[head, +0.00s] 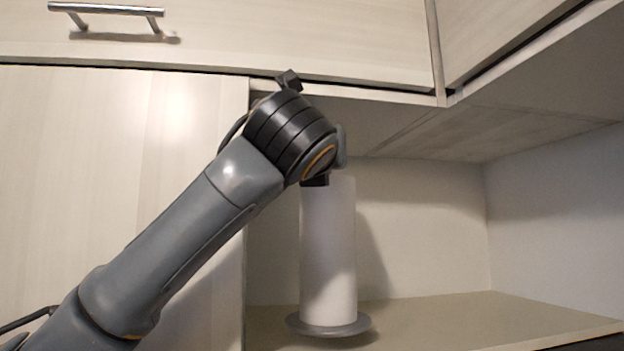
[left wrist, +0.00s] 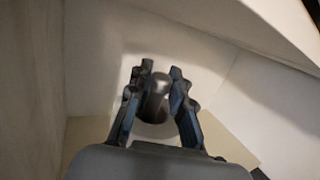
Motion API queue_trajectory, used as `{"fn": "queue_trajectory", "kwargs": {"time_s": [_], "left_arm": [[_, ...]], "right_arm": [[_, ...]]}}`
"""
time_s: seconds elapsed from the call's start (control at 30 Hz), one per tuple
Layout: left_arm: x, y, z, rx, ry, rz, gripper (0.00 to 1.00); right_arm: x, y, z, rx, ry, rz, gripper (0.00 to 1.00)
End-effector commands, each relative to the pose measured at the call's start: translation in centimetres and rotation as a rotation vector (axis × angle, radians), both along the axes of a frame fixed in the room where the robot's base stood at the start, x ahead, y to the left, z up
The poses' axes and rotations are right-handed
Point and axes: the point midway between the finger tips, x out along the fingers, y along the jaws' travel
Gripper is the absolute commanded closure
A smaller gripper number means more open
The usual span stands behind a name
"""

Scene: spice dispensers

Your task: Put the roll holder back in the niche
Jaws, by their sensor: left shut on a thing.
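The roll holder (head: 328,250) is a tall white roll on a round grey base plate (head: 330,328). In the head view it stands upright in the niche (head: 425,215), near its left side. I cannot tell whether its base touches the niche floor. In the left wrist view its dark rounded knob (left wrist: 157,92) sits between the fingers of my left gripper (left wrist: 156,90). My left gripper is shut on the knob from above; in the head view my wrist hides most of this grip. My right gripper is not in view.
The niche floor (head: 480,318) is bare to the right of the holder. A cabinet underside (head: 450,130) closes the niche above, close to my wrist. A tall pale panel (head: 110,170) stands at the left, and a drawer front with a metal handle (head: 108,10) is above.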

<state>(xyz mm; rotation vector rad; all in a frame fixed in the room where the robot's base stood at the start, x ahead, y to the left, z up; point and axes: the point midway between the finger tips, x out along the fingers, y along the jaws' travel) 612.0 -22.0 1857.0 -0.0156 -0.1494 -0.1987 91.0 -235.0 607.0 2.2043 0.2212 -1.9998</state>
Motion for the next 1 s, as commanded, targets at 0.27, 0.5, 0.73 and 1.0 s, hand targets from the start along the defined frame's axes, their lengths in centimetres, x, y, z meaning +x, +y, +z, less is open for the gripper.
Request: {"fn": "queue_trajectory", "kwargs": {"time_s": [0.27, 0.5, 0.73, 1.0], "left_arm": [[0.9, 2.3, 0.0, 0.0, -0.004, -0.003, 1.0], [0.9, 2.4, -2.9, 0.0, -0.004, -0.002, 1.0], [0.9, 2.4, -3.3, -0.002, -0.005, -0.001, 1.0], [0.9, 2.3, -3.8, -0.001, -0.001, -0.001, 0.68]], "right_arm": [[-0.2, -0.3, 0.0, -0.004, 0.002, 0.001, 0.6], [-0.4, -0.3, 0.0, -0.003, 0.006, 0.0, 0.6], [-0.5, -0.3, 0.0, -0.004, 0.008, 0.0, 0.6], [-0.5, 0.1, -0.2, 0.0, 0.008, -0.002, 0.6]]}}
